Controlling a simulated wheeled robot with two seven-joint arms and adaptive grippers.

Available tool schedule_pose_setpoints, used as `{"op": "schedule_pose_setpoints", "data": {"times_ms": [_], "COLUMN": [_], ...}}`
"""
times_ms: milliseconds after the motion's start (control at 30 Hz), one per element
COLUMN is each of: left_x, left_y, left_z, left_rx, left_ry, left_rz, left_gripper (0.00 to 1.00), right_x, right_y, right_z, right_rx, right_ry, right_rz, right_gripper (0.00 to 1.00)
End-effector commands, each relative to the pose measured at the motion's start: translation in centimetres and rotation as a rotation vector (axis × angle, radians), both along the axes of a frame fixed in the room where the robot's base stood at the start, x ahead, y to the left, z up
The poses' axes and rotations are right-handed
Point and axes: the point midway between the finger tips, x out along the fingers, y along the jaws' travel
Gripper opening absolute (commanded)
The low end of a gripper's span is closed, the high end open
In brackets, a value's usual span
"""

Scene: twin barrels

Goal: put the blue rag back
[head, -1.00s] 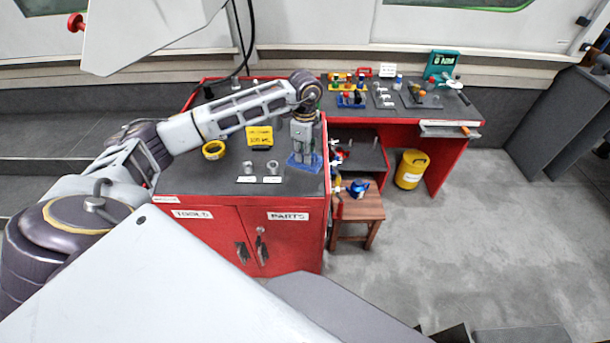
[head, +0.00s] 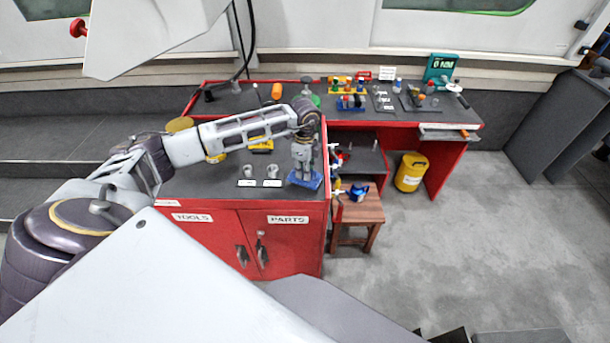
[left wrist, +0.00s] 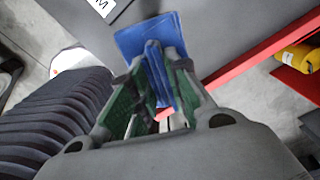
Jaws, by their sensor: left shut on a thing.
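The blue rag (head: 312,183) is a flat blue cloth at the front right corner of the red cabinet's dark top (head: 210,181). My left gripper (head: 303,173) points down and is shut on the rag. In the left wrist view, the green-padded fingers (left wrist: 155,85) pinch a fold of the rag (left wrist: 138,38), and its flat part spreads out beyond the fingertips. I cannot tell whether the rag touches the cabinet top. My right gripper is not in view.
Two small grey metal parts (head: 272,170) with white labels stand left of the rag. A yellow box (head: 262,147) lies behind my arm. Right of the cabinet are a wooden stool (head: 362,208) with a blue item, a yellow bin (head: 410,172) and a red workbench (head: 442,165).

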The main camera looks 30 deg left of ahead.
Motion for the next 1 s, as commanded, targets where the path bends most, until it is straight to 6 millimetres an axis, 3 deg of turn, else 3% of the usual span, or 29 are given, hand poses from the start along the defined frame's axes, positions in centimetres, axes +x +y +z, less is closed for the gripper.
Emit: {"op": "schedule_pose_setpoints", "data": {"times_ms": [233, 733, 767, 800, 900, 1000], "left_x": [0.0, 0.0, 0.0, 0.0, 0.0, 0.0], "left_y": [0.0, 0.0, 0.0, 0.0, 0.0, 0.0], "left_z": [-2.3, -2.8, -2.8, -2.8, -2.7, -2.7], "left_rx": [-0.001, 0.000, 0.000, 0.000, 0.000, 0.000], "left_ry": [-0.001, -0.001, -0.001, -0.001, -0.001, -0.001], "left_rz": [-0.001, -0.001, -0.001, -0.001, -0.001, -0.001], "left_gripper": [0.00, 0.00, 0.21, 0.26, 0.39, 0.39], "right_x": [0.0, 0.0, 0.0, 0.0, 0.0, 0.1], "right_y": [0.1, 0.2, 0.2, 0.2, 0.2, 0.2], "right_z": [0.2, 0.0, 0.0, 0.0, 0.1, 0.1], "right_rx": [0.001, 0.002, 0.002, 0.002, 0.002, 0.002], "right_ry": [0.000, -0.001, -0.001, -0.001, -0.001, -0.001], "right_rz": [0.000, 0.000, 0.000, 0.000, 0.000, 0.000], "right_gripper": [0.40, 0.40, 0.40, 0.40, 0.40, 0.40]}}
